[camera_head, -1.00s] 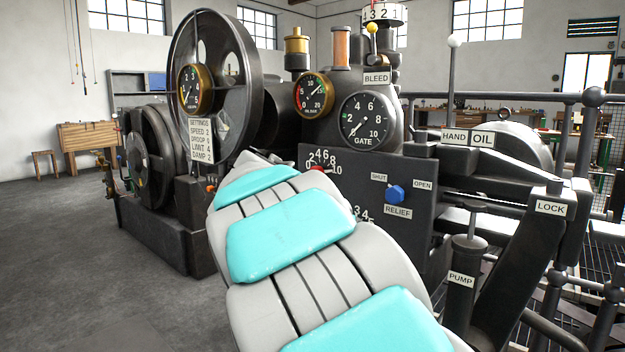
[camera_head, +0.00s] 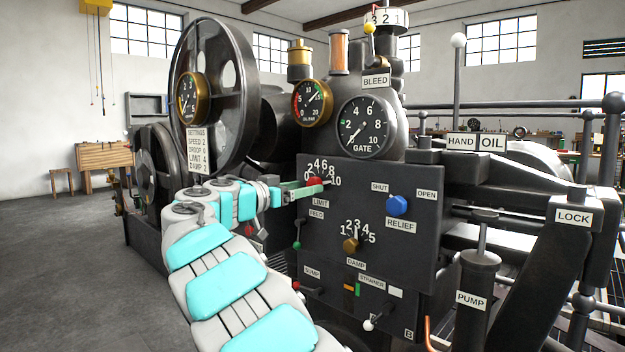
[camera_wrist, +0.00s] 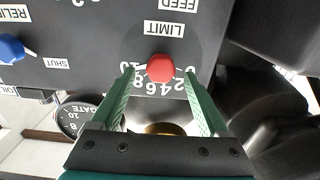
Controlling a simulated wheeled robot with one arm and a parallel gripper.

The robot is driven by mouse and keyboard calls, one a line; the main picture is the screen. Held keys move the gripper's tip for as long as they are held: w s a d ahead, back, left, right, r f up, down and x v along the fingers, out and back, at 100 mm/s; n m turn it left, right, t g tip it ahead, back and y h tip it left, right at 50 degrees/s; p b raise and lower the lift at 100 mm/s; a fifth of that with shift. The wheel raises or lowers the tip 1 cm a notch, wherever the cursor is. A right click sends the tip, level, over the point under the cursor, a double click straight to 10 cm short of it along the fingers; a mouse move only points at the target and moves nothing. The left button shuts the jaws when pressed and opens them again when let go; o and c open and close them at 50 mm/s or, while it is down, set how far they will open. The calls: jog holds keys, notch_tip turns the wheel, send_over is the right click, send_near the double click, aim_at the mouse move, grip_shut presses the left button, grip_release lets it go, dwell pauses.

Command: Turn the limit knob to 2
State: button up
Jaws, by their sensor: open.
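The red limit knob (camera_head: 316,183) is on the dark panel, above its LIMIT label, under an arc of white numbers from 0 to 10. In the wrist view the knob (camera_wrist: 160,67) appears upside down, between the tips of my two green fingers. My gripper (camera_head: 308,187) is open, reaching in from the left in the head view. A gap shows on both sides of the knob, so the fingers appear apart from it.
A blue relief knob (camera_head: 397,205) is to the right, and the brass damp knob (camera_head: 350,245) is below. A feed lever (camera_head: 297,240) hangs at the panel's left. The settings card (camera_head: 198,150) seems to read LIMIT 4. A large flywheel (camera_head: 240,75) stands behind my arm.

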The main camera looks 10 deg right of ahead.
jog(key=shift+x, duration=1.45)
grip_shut()
